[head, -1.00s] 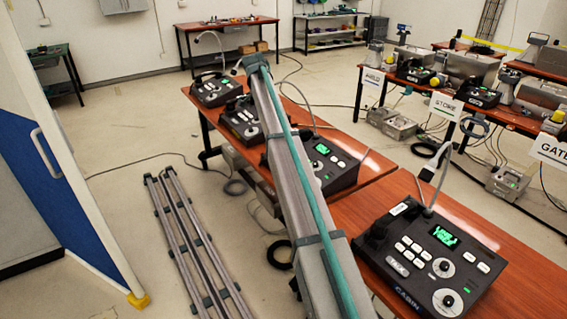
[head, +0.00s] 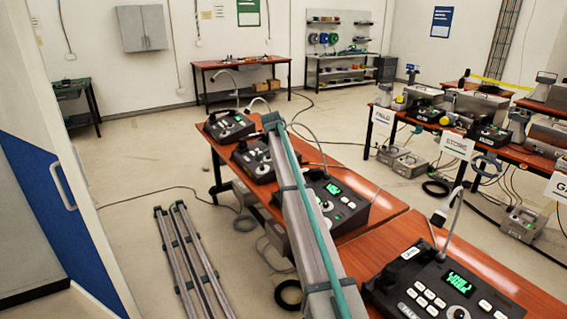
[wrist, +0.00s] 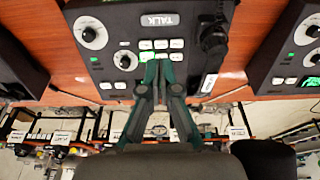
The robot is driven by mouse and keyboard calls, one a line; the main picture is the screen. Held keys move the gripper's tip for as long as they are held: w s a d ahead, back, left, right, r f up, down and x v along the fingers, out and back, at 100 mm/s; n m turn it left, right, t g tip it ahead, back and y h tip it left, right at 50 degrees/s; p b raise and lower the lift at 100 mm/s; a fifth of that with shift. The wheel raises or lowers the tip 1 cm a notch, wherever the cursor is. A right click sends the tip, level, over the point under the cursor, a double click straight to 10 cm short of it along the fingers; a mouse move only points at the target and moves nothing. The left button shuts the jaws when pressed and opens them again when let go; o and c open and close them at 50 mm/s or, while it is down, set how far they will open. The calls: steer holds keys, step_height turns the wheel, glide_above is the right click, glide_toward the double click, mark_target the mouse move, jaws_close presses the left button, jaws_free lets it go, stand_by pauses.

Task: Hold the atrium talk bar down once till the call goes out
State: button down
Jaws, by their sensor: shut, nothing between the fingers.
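In the wrist view a dark paging console (wrist: 110,65) fills the upper middle, seen upside down. Its grey talk bar (wrist: 158,19) is marked TALK and is at the top; its white keys lie below. My gripper (wrist: 158,66) is shut and empty, its fingertips overlapping the lower keys in the picture. The tips are apart from the talk bar in the picture; I cannot tell whether they touch the console. No name label is readable on it, so I cannot tell whether it is the atrium one. In the head view my gripper is not clearly seen.
The head view shows a row of consoles on red-brown tables, with a near console (head: 445,285) at lower right and another (head: 335,203) beside my arm. Each has a gooseneck microphone. Labelled stations, including STORE (head: 456,144), stand at right.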

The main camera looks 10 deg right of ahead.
steer(key=p+x, duration=0.4)
steer(key=x, duration=1.3)
steer(key=shift+d+f+p, duration=0.15)
steer(key=shift+f+p, duration=0.2)
steer(key=shift+p, duration=0.05)
steer(key=shift+f, duration=0.15)
steer(key=shift+d+f+b, duration=0.15)
steer(key=shift+f+b, duration=0.6)
steer(key=shift+s+f, duration=0.25)
steer(key=shift+f, duration=0.05)
steer(key=shift+d, duration=0.1)
stand_by(0.5)
steer(key=shift+r, duration=0.4)
steer(key=b+v, duration=0.4)
steer(key=v, duration=2)
steer(key=shift+w+r, duration=0.15)
steer(key=shift+w, duration=0.1)
